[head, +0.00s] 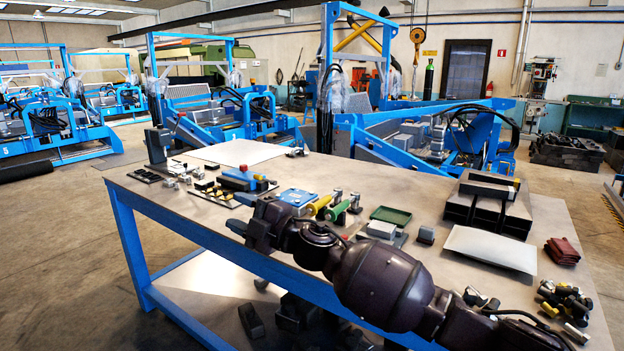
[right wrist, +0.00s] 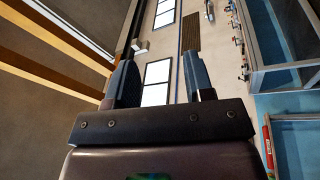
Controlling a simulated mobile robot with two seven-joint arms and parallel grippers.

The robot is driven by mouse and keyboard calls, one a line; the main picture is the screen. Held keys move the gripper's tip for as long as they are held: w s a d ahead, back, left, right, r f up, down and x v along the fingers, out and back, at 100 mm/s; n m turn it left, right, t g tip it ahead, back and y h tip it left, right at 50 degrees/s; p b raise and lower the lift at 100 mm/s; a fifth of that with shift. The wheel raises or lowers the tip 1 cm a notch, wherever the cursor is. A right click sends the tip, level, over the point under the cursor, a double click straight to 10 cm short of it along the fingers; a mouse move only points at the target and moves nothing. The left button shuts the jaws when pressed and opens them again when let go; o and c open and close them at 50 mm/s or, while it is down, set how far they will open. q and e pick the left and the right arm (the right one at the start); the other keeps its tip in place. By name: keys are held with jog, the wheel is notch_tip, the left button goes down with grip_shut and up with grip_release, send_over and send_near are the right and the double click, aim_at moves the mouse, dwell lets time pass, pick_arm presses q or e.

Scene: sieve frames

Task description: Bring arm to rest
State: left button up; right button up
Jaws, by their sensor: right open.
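My right arm comes in from the lower right of the head view and reaches left across the front part of the workbench (head: 560,210). My right gripper (head: 246,226) is at the arm's far end, over the bench's front edge. In the right wrist view the two fingers of the gripper (right wrist: 160,82) stand wide apart. Nothing is between them, only distant wall and bright panels behind. My left gripper is not in view.
A blue block (head: 293,199), a green roller (head: 338,211), a green tray (head: 390,215) and dark channel parts (head: 488,205) lie close behind the arm. A grey plate (head: 490,249) and a red-brown pouch (head: 562,250) lie at the right. Blue machine frames stand behind the bench.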

jog(key=s+d+f+m+t+h, duration=0.4)
jog(key=s+d+f+m+h, duration=0.15)
jog(key=d+f+m, duration=0.65)
jog(key=s+d+f+m+t+h, duration=0.4)
jog(key=d+f+m+h, duration=0.45)
jog(key=d, duration=0.55)
jog(key=s+d+f+m+g+h, duration=0.1)
jog(key=s+d+f+m, duration=0.1)
jog(key=s+d+f, duration=0.3)
jog(key=s+d+f+m+g+h, duration=0.2)
jog(key=s+d+f, duration=0.3)
jog(key=s+f, duration=0.4)
jog(key=s+d+f+m+g+h, duration=0.1)
jog(key=s+d+f, duration=0.4)
jog(key=s, duration=0.8)
notch_tip(320, 180, down, 2)
jog(key=shift+d+f+m+g+h, duration=0.1)
jog(key=shift+d+m+g+h, duration=0.2)
jog(key=shift+m+g, duration=0.35)
